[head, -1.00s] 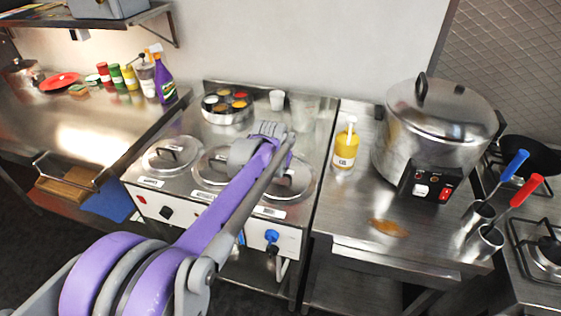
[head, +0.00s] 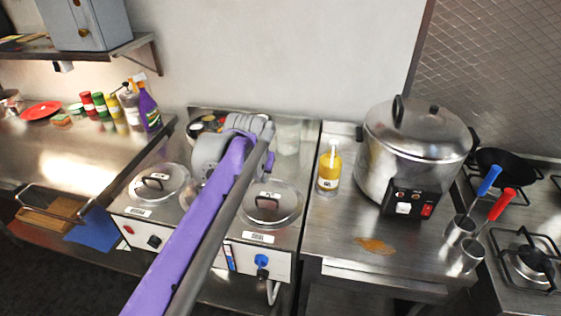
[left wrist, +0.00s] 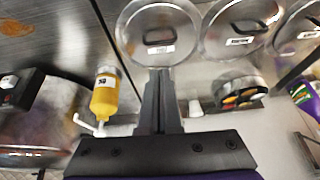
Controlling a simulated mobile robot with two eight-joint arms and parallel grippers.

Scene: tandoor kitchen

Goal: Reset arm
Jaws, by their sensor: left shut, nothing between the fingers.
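My left arm reaches in from the bottom of the head view over the steel counter unit with round lidded wells. Its wrist (head: 235,145) is above the back of that unit, and the fingers are hidden there behind my own arm. In the left wrist view my left gripper (left wrist: 160,76) is shut and empty, its fingertips pointing toward a round steel lid (left wrist: 158,38). I cannot tell the height of the fingertips above the lid. My right gripper is in neither view.
A yellow bottle (head: 329,170) stands right of the wells, near a large steel cooker (head: 415,150). An orange-brown patch (head: 375,245) lies on that counter. A spice tray (left wrist: 238,92) is behind the wells. A purple spray bottle (head: 148,108) stands left. A shelf (head: 85,50) juts out upper left.

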